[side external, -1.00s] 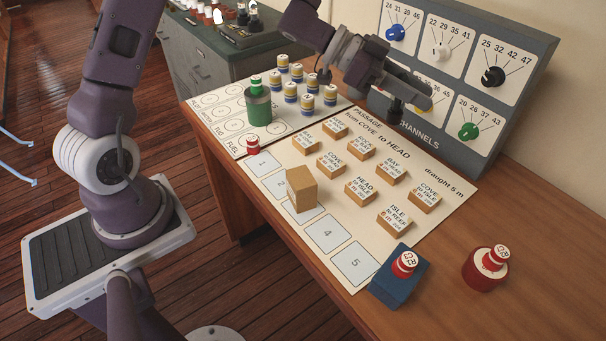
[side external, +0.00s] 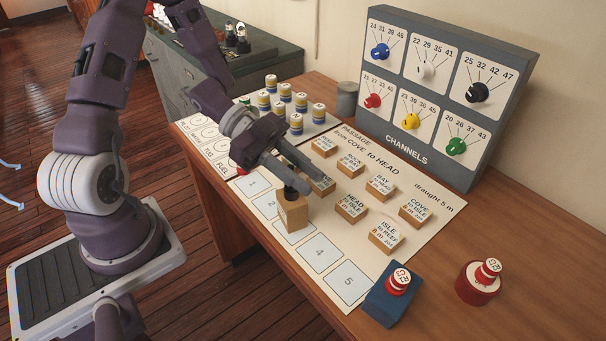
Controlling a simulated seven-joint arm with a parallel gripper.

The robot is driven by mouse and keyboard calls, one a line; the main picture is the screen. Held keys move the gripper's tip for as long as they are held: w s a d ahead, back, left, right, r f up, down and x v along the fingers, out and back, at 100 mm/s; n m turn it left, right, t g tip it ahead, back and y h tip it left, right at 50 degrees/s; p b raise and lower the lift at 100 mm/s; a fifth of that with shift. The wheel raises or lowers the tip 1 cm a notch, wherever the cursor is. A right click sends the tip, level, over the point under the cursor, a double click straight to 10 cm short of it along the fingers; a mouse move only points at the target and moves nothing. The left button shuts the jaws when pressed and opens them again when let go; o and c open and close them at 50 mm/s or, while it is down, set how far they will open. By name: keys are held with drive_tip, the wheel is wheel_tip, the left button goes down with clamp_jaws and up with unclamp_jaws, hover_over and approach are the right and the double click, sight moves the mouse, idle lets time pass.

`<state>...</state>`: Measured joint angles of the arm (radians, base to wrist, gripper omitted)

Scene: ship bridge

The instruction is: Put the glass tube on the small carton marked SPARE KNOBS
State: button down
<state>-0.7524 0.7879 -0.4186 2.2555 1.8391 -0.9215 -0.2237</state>
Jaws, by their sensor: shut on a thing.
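No glass tube and no carton marked SPARE KNOBS can be made out in this view. My gripper (side external: 290,191) points down at the top of an upright tan block (side external: 292,214), with its dark fingertips at the block's upper end. It appears shut on this block, though the arm partly hides the contact. The block stands at numbered square 3 (side external: 290,237) on the passage chart (side external: 345,212). I cannot tell whether its base touches the chart.
Several labelled wooden blocks (side external: 386,236) lie on the chart. Banded pots (side external: 296,124) and a grey cylinder (side external: 347,100) stand behind. The CHANNELS panel (side external: 408,143) borders the back. A blue block (side external: 390,301) and red pot (side external: 477,286) stand front right. Squares 4 (side external: 319,253) and 5 are clear.

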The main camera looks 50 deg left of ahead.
drive_tip(key=shift+f, duration=0.2)
drive_tip(key=c, duration=1.1)
unclamp_jaws()
drive_tip(key=shift+c, duration=0.2)
drive_tip(key=shift+r, duration=0.1)
